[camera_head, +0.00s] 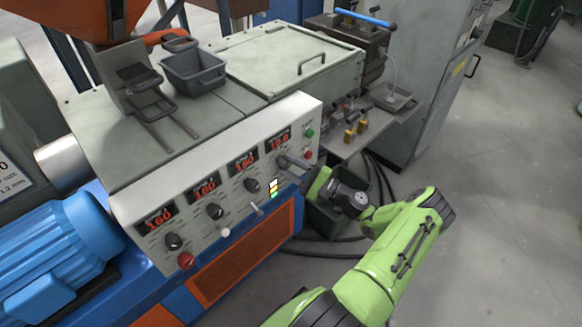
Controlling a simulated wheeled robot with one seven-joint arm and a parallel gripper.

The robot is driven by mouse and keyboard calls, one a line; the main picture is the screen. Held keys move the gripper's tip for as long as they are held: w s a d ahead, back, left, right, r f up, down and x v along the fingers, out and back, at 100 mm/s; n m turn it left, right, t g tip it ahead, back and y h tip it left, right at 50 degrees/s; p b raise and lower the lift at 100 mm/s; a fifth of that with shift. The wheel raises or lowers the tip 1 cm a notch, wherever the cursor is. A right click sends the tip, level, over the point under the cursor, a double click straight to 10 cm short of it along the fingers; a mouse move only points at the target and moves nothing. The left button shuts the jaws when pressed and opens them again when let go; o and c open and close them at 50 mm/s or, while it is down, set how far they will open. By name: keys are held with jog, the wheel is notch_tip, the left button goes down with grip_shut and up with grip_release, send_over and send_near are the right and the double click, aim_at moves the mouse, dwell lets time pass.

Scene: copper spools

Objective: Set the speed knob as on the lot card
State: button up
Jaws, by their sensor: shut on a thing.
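The white control panel (205,200) on the machine's front has a row of red-lit displays with knobs below them. From left, the first three read about 160, 180 and 180. The rightmost display (278,140) seems to read 10.0, but is small. My gripper (284,161) is at the panel under this rightmost display, shut on the knob there, which its fingers hide. The black knobs under the other displays (173,241), (214,211), (251,185) are uncovered. A white card (14,178) at the left edge shows "0" and "1.2 mm", cut off by the frame.
A green button (310,132) and a red button (309,155) sit close right of my gripper. A red knob (186,260) is at the panel's lower left. A dark green bin (325,222) stands below my wrist. Open floor lies to the right.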

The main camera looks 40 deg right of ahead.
jog(key=o, duration=1)
jog(key=v, duration=1.5)
jog(key=shift+s+d+f, duration=0.1)
jog(key=shift+s+d, duration=0.05)
jog(key=shift+s, duration=0.2)
